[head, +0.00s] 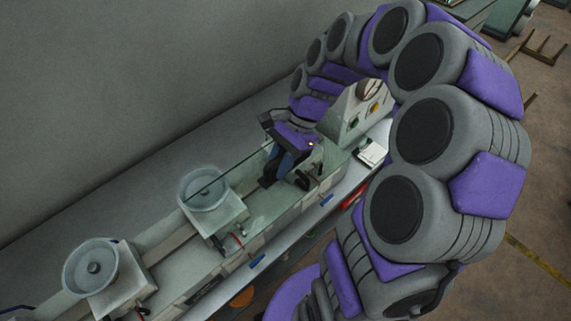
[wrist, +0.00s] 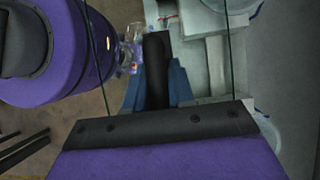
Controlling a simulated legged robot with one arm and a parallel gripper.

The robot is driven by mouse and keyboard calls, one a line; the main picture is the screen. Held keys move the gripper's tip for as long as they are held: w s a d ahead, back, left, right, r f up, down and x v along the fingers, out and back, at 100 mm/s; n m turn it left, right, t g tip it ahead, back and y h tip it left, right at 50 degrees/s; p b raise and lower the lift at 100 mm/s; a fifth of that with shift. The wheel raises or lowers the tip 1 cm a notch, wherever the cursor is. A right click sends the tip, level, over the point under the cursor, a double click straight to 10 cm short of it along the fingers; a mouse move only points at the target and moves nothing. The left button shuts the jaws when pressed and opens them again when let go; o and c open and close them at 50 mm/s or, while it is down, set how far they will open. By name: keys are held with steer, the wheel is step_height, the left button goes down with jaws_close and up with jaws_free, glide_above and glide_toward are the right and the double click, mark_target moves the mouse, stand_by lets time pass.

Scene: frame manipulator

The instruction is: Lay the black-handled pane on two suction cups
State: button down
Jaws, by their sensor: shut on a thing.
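My gripper (head: 276,170) is shut on the black handle (wrist: 155,70) of a clear glass pane (head: 243,190). Its blue fingers (wrist: 150,88) close around the handle in the wrist view. The pane is hard to make out; its thin edges show in both views, and it appears held above the bench. Two round grey suction cups stand on white blocks: the nearer-left one (head: 90,267) is clear of the pane, and the other one (head: 204,189) lies by the pane's left end. I cannot tell whether the pane touches that cup.
A long grey-white bench (head: 185,275) runs diagonally along a plain grey wall (head: 120,90). A sloped control box (head: 355,112) with coloured buttons stands at its right end, close to my gripper. My purple and grey arm curves over the right side.

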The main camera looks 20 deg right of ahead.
mark_target(257, 160)
steer(key=shift+w+a, duration=0.95)
steer(key=shift+a, duration=0.15)
steer(key=shift+w+a+f, duration=0.1)
steer(key=shift+w+a, duration=0.2)
steer(key=shift+w, duration=0.3)
steer(key=shift+w+d+p, duration=0.3)
steer(key=shift+w+p, duration=0.05)
steer(key=shift+w, duration=0.55)
steer(key=shift+w+f, duration=0.1)
steer(key=shift+w, duration=0.5)
steer(key=shift+w+a, duration=1.25)
steer(key=shift+w, duration=2.15)
steer(key=shift+w+a+f, duration=0.1)
steer(key=shift+f, duration=1.35)
steer(key=shift+a+f, duration=0.1)
steer(key=shift+f, duration=1.3)
steer(key=shift+a, duration=0.1)
